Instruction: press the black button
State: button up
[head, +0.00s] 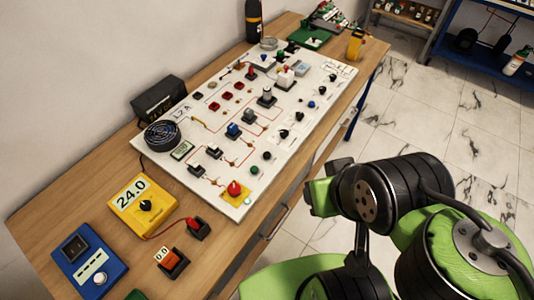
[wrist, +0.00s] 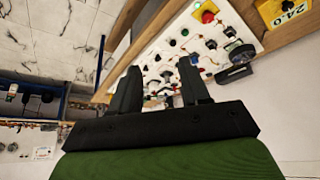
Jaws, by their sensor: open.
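The white panel (head: 232,190) lies on the wooden bench with many small controls on it. Several small round black controls sit along its right side, among them one near the front (head: 267,156), one in the middle (head: 284,133) and one farther back (head: 322,90). I cannot tell which is the black button. In the wrist view my gripper (wrist: 159,65) is open and empty, its two dark fingers apart, with the panel (wrist: 233,20) beyond them. The fingers hide part of the panel.
A red mushroom button (head: 234,188) on a yellow base is at the panel's near corner. The tiled floor right of the bench (head: 400,110) is clear.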

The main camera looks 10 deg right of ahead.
grip_shut()
dwell(1.5)
